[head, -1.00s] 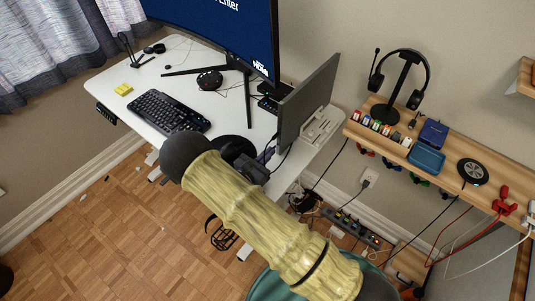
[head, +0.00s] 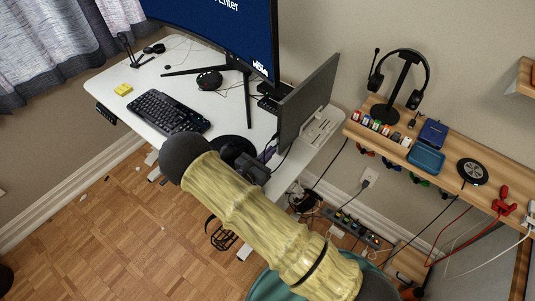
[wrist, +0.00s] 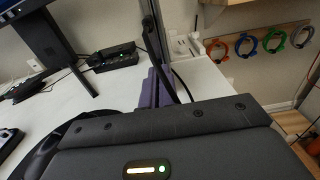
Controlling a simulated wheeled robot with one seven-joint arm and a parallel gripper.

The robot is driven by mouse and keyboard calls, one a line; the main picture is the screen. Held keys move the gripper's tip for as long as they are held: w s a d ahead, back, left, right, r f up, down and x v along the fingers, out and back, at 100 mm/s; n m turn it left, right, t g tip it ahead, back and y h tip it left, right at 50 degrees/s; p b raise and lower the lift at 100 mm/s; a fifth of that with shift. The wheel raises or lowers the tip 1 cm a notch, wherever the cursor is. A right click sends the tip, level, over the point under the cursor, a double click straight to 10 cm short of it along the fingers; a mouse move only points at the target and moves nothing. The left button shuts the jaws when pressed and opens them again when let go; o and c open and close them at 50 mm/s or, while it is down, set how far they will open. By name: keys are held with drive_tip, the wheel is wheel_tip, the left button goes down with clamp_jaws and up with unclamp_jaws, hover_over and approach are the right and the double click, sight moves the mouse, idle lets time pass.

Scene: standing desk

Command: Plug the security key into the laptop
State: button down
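The laptop (head: 308,103) appears as a grey panel standing on edge in a white stand (head: 320,130) at the desk's right end. In the wrist view, its thin dark edge (wrist: 152,28) runs down from the top middle. My gripper (head: 268,153) is close to the laptop's near lower edge, partly hidden behind my arm. In the wrist view, the purple fingers (wrist: 155,88) of my gripper are close together just below that edge. I cannot make out the security key or whether something is between the fingers. I cannot tell whether they touch the laptop.
A large monitor (head: 220,28), a keyboard (head: 168,112) and a dark dock (wrist: 114,58) are on the white desk (head: 222,107). A black cable (wrist: 181,82) hangs beside my fingers. A wooden shelf (head: 450,158) holds a headset stand, a blue tray (head: 426,157) and several small coloured items.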

sight(279, 123)
drive_tip(key=shift+x, duration=0.85)
drive_tip(key=c, duration=1.6)
unclamp_jaws()
drive_tip(key=shift+r, duration=0.15)
wheel_tip(279, 123, up, 10)
drive_tip(key=shift+f, duration=0.15)
